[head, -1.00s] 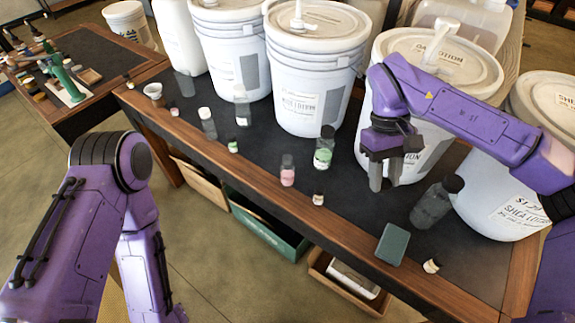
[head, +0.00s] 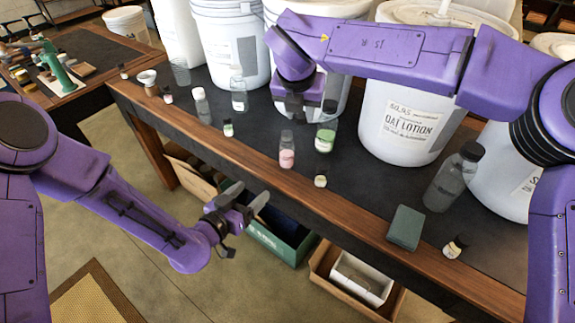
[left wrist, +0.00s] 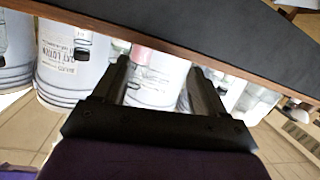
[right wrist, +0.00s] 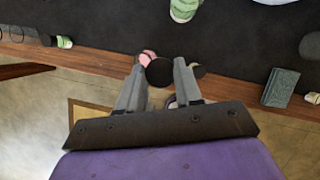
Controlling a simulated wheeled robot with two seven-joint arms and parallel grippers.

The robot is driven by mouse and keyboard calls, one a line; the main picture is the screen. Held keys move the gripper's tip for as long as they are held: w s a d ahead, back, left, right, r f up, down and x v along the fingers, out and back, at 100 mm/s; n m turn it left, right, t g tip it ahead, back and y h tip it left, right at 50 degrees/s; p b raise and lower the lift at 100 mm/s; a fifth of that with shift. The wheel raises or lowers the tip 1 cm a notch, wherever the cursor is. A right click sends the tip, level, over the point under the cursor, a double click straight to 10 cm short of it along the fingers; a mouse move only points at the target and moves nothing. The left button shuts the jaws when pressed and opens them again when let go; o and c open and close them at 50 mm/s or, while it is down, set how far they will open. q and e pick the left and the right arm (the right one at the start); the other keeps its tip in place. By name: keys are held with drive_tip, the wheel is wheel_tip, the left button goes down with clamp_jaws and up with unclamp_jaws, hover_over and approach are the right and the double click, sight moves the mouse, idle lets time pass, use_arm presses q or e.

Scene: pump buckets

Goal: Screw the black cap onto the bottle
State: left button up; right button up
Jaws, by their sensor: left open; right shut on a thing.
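A small bottle with pink liquid (head: 287,158) stands upright near the table's front edge, and no cap shows on its clear top. It also shows in the right wrist view (right wrist: 148,57), partly behind the cap. My right gripper (head: 300,113) points down above the table, behind and above the pink bottle in the head view. In the right wrist view its fingertips are shut on the round black cap (right wrist: 160,73); the cap is apart from the bottle. My left gripper (head: 248,196) is open and empty in front of the table edge. Its two spread fingers (left wrist: 157,85) show in the left wrist view.
A green-filled bottle with a dark cap (head: 325,138) stands right of the pink one, and a small capped bottle (head: 320,181) in front. A green block (head: 405,228) and a black-capped clear bottle (head: 450,182) are farther right. Large white buckets (head: 408,125) line the back.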

sight(282, 153)
use_arm(q)
drive_tip(key=r+m+h, duration=0.1)
drive_tip(key=w+d+r+m, duration=0.1)
drive_tip(key=r, duration=0.1)
drive_tip(key=w+d+r+t+h+b, duration=0.1)
drive_tip(key=r, duration=0.1)
drive_tip(key=shift+d+m+h, duration=0.25)
drive_tip(key=shift+m+h, duration=0.05)
drive_tip(key=shift+m, duration=0.1)
use_arm(e)
drive_tip(key=a+n, duration=0.1)
drive_tip(key=w+a+r+n+y, duration=0.1)
drive_tip(key=n, duration=0.1)
drive_tip(key=w+a+n, duration=0.1)
drive_tip(key=shift+r+n+y, duration=0.25)
drive_tip(key=shift+n+y, duration=0.15)
use_arm(q)
drive_tip(key=shift+d, duration=0.1)
use_arm(e)
drive_tip(key=shift+s, duration=0.15)
use_arm(q)
drive_tip(key=x, duration=1.1)
drive_tip(key=shift+w+d, duration=0.2)
drive_tip(key=shift+w, duration=0.1)
clamp_jaws()
use_arm(e)
drive_tip(key=shift+d+f, duration=0.1)
drive_tip(key=shift+f, duration=2.4)
